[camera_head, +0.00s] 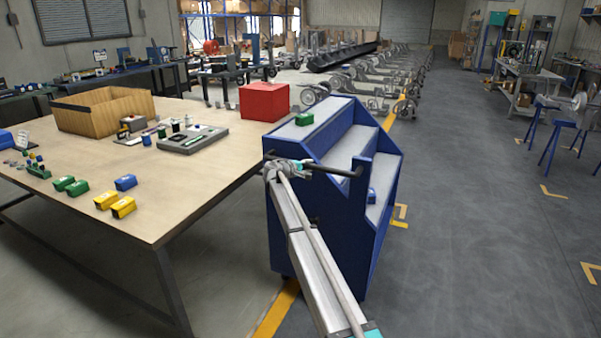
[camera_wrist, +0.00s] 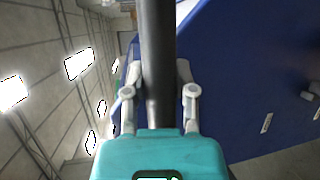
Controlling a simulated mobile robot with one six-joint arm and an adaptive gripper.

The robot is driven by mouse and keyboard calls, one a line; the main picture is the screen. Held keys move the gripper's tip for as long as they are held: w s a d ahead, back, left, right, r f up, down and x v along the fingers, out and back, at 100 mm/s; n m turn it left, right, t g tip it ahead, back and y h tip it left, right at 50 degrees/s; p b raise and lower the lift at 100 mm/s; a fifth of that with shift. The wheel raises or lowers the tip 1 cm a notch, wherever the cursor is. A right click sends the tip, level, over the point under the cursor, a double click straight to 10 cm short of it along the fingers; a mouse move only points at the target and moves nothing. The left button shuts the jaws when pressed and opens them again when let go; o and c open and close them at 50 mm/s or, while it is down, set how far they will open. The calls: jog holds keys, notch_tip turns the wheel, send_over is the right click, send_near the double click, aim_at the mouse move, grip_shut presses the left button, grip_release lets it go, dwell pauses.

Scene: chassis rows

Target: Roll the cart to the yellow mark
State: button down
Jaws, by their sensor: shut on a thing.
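The blue cart (camera_head: 350,220) has stepped grey shelves and stands beside the table's right edge; its blue panel (camera_wrist: 255,75) fills the right of the wrist view. Its black handle bar (camera_head: 325,168) runs across the near end. My gripper (camera_head: 284,168) is shut on this handle, near its left end in the head view. In the wrist view my gripper (camera_wrist: 157,80) has a finger on each side of the dark bar (camera_wrist: 157,40). Yellow corner marks (camera_head: 400,212) lie on the floor just right of the cart. More yellow corner marks (camera_head: 552,192) lie farther right.
The wooden table (camera_head: 190,195) on the left holds a red box (camera_head: 264,101), a wooden crate (camera_head: 85,112) and small coloured blocks. Grey floor (camera_head: 470,220) to the right is clear.

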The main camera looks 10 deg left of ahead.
jog(key=shift+w+d, duration=0.25)
jog(key=shift+w, duration=0.6)
jog(key=shift+w+d, duration=0.25)
jog(key=shift+w, duration=0.6)
jog(key=shift+c, duration=2)
grip_release()
jog(key=shift+s, duration=0.1)
jog(key=shift+s, duration=0.2)
